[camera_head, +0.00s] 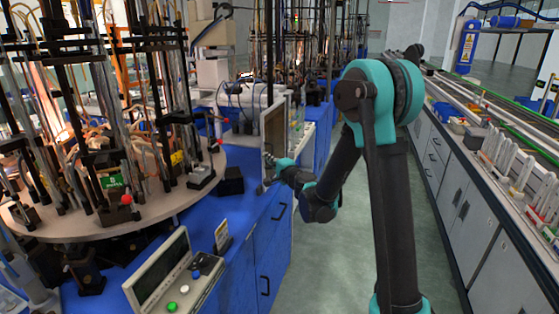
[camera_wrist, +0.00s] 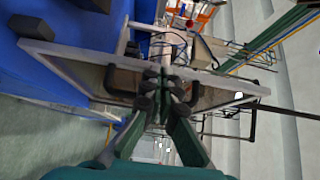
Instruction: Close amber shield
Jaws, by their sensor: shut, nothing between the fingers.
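The amber shield (camera_head: 274,127) is a brownish see-through panel in a pale grey frame. In the head view it stands upright at the edge of the blue bench, seen nearly edge-on. In the wrist view the shield (camera_wrist: 85,73) spans the middle, tilted in the picture, with dark handle-like bars on it. My gripper (camera_head: 268,167) is at the lower part of the shield in the head view. In the wrist view my gripper (camera_wrist: 163,88) is shut and empty, with its fingertips in front of the panel. I cannot tell whether they touch it.
A round table (camera_head: 180,203) crowded with rods, tubes and clamps stands at the left. A control box (camera_head: 172,280) with coloured buttons sits on the blue bench (camera_head: 243,243) in front. A long grey counter (camera_head: 470,195) runs along the right. The floor aisle (camera_head: 335,230) between is clear.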

